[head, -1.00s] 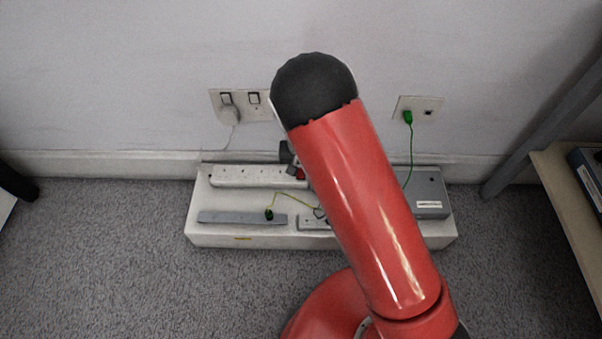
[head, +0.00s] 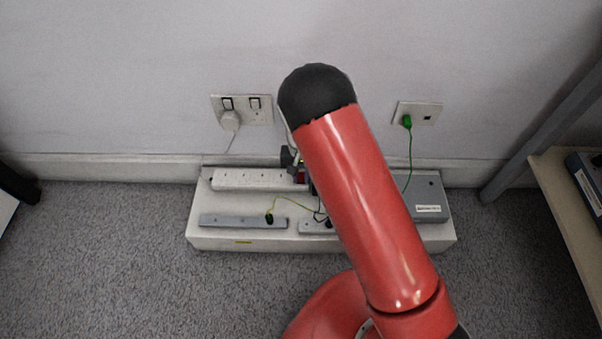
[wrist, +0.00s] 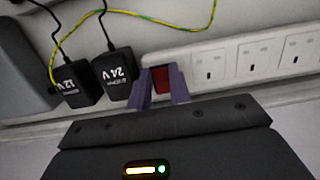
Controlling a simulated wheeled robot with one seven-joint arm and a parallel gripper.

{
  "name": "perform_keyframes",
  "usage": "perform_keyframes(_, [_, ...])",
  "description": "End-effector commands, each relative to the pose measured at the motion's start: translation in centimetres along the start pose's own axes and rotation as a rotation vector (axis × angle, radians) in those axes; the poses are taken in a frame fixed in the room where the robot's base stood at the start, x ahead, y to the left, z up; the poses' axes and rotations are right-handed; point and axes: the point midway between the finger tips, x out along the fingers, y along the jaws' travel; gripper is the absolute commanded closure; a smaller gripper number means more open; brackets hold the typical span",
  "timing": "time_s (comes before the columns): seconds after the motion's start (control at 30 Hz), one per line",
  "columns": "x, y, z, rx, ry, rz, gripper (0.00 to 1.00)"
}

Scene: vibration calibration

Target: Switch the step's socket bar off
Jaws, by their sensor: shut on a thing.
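The white socket bar (head: 240,180) lies along the back of the low step (head: 222,240); it also shows in the wrist view (wrist: 250,62). Its red rocker switch (wrist: 160,78) sits at the bar's end beside the black plugs. In the head view the switch (head: 300,177) shows just left of my red arm. My gripper (wrist: 161,88) has its two purple-grey fingers on either side of the switch and is shut on it. In the head view my arm hides most of the gripper. I cannot tell which way the rocker is tilted.
Black 12 V (wrist: 77,82) and 24 V (wrist: 118,76) adapters stand close left of the fingers. A yellow-green wire (head: 290,199) loops over the step. A grey bar (head: 243,221) lies in front, a grey box (head: 428,195) at right. Wall sockets (head: 242,109) are above.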

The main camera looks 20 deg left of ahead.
Motion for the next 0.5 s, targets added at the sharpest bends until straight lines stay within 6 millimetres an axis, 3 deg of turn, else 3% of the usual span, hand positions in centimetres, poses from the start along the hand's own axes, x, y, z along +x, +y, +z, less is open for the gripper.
perform_keyframes(0.2, [-0.28,-0.01,-0.42,0.001,-0.125,-0.001,1.00])
perform_keyframes(0.5, [-0.23,-0.04,-0.39,0.000,-0.144,0.000,1.00])
